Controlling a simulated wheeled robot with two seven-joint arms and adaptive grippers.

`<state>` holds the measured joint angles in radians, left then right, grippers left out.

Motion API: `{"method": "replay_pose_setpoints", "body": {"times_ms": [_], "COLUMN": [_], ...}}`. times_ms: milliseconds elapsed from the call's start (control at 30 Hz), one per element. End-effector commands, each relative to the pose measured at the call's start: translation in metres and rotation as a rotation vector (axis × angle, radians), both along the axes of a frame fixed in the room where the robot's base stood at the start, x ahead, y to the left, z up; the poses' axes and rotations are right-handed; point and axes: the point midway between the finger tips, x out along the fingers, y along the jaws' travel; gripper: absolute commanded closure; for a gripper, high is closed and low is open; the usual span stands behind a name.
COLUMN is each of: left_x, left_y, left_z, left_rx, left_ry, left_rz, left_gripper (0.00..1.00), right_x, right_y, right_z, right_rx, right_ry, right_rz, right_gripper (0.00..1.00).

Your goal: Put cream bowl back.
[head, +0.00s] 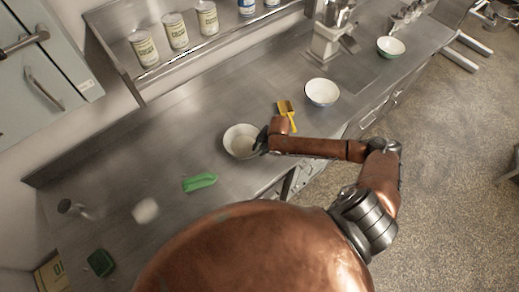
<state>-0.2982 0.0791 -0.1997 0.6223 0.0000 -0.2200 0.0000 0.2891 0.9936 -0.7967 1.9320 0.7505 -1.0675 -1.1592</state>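A cream-coloured bowl (239,147) stands upright on the steel counter, left of my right arm. My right gripper (262,141) is at the bowl's right rim, with its dark fingers close to or touching it. The fingers are small and partly hidden by the wrist, so I cannot tell whether they are shut on the rim. A white bowl with a dark blue rim (322,92) and a green bowl with a pale inside (390,47) stand further along the counter. My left gripper is not in view.
A yellow tool (287,113) lies behind my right wrist. A green object (200,182) and a white lump (146,211) lie at the left front. Cans (175,32) line the shelf; a metal machine (327,38) stands at the back. Counter between shelf and bowl is clear.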

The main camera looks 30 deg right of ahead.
Motion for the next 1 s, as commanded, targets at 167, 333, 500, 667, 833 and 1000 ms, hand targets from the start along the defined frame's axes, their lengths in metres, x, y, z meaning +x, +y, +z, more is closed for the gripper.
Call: {"method": "replay_pose_setpoints", "body": {"times_ms": [167, 333, 500, 667, 833, 1000], "left_x": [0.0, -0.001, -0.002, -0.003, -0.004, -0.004], "left_y": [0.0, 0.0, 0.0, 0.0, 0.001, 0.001], "left_z": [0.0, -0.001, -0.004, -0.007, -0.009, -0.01], "left_rx": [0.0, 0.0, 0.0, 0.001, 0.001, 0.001], "left_ry": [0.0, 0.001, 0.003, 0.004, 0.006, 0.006], "left_rz": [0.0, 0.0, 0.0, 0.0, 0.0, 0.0], "left_gripper": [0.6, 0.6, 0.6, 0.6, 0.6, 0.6], "right_x": [0.0, -0.001, -0.01, -0.021, -0.03, -0.035], "right_y": [0.0, -0.002, -0.007, -0.012, -0.016, -0.018], "right_z": [0.0, 0.008, 0.036, 0.068, 0.096, 0.112], "right_rx": [0.0, -0.002, -0.003, -0.002, -0.001, 0.0], "right_ry": [0.0, -0.002, -0.003, -0.003, -0.002, -0.001], "right_rz": [0.0, 0.0, 0.002, 0.001, -0.001, 0.0], "right_gripper": [0.78, 0.78, 0.78, 0.78, 0.78, 0.78]}}
